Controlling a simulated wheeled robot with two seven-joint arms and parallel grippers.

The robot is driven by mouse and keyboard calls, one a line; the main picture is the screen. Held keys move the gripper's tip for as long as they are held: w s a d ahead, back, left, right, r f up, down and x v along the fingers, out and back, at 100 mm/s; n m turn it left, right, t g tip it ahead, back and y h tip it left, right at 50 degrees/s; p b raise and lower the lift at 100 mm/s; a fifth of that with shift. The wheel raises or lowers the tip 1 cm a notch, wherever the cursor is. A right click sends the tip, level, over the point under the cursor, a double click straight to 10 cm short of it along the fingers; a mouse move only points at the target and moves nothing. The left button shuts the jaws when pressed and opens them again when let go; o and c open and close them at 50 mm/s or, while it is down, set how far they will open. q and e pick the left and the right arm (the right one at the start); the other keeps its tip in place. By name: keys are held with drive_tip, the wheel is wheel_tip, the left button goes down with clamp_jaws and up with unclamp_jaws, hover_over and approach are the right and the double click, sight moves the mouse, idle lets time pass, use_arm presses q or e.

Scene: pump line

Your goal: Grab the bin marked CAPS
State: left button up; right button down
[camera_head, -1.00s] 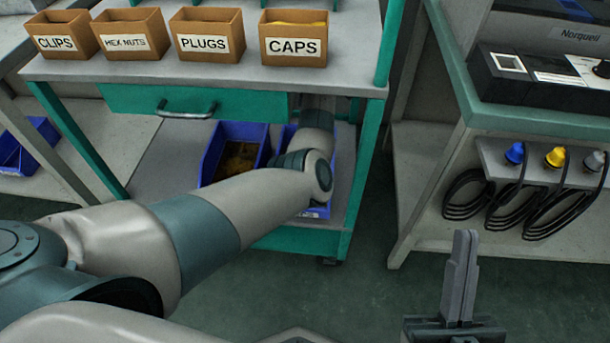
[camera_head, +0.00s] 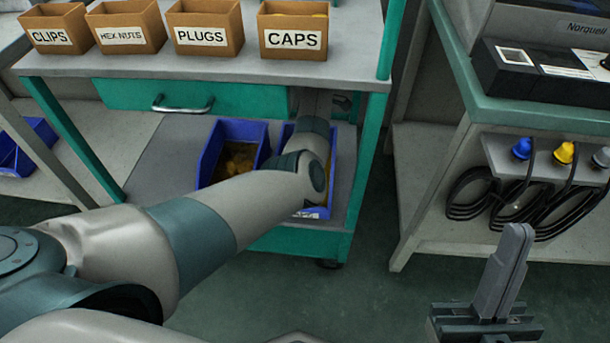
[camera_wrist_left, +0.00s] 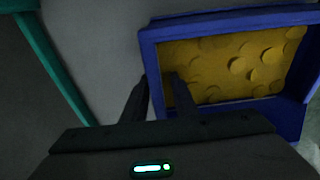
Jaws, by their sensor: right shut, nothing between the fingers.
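The cardboard bin marked CAPS (camera_head: 293,18) stands at the right end of the upper shelf's row, with yellow contents just showing. In the left wrist view a blue bin (camera_wrist_left: 225,22) holds yellow discs. My left gripper (camera_wrist_left: 159,82) is open there, its two fingers apart at the bin's left wall, one on each side; contact cannot be told. My right gripper (camera_head: 518,230) is shut and empty, at lower right.
Bins marked PLUGS (camera_head: 205,25), HEX NUTS (camera_head: 125,25) and CLIPS (camera_head: 55,28) stand left of CAPS. Another blue bin (camera_head: 212,152) sits on the lower shelf, left of my arm. A teal post (camera_head: 370,165) bounds the rack's right side. Open floor lies between rack and right bench.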

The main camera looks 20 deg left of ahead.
use_arm(q)
clamp_jaws()
idle(1.4)
